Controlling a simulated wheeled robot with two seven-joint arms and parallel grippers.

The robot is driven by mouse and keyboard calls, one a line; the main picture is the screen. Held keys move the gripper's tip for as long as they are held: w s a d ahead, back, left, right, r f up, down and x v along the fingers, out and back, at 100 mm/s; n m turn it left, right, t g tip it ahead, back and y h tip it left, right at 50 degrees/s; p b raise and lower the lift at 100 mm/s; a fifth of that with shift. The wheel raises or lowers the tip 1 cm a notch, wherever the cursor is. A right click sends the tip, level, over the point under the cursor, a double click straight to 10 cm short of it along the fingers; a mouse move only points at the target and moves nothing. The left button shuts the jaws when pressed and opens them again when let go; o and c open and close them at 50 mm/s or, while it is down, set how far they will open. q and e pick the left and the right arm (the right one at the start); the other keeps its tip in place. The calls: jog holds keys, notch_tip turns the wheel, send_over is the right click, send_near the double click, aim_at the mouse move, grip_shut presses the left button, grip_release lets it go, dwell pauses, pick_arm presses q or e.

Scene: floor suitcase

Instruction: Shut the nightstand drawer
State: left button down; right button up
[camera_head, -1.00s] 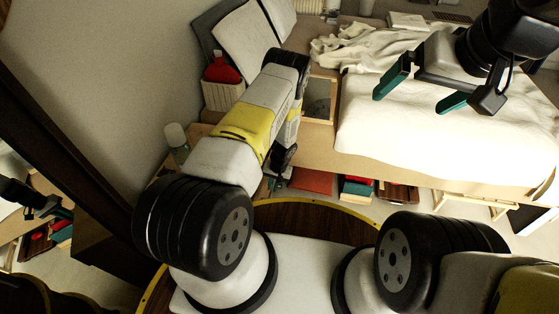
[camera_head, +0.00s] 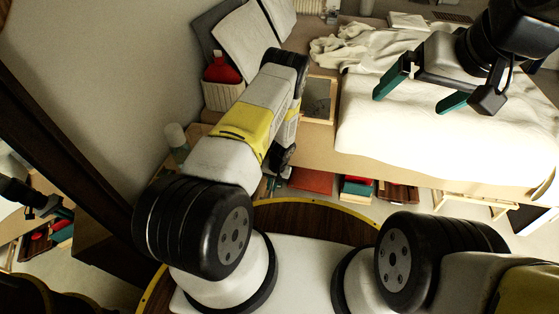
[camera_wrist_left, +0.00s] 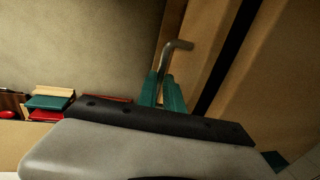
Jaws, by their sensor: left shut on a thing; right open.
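My left gripper (camera_head: 275,178) is mostly hidden behind its own arm in the head view, low beside the nightstand (camera_head: 198,130). In the left wrist view its teal fingers (camera_wrist_left: 161,91) are shut on a bent metal handle (camera_wrist_left: 174,52), whose curved end sticks out past them. Wooden panels (camera_wrist_left: 190,55) stand behind and right of the handle, with a dark gap (camera_wrist_left: 228,60) between them. How far the drawer is out cannot be told. My right gripper (camera_head: 422,92) is open and empty above the bed.
A bed with a white cover (camera_head: 415,135) fills the right. A pale bottle (camera_head: 176,138) and a basket (camera_head: 222,95) with a red bottle (camera_head: 221,69) stand by the arm. A suitcase-like white surface is not clearly identifiable.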

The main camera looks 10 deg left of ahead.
aim_at(263, 183)
pick_arm(q)
jog(key=shift+a, duration=1.95)
jog(key=c, duration=1.5)
grip_release()
jog(key=shift+w+d+r, duration=0.1)
jog(key=shift+r, duration=0.35)
notch_tip(263, 183, up, 7)
jog(key=d, duration=0.1)
jog(key=shift+d, duration=0.15)
jog(key=shift+f, duration=0.1)
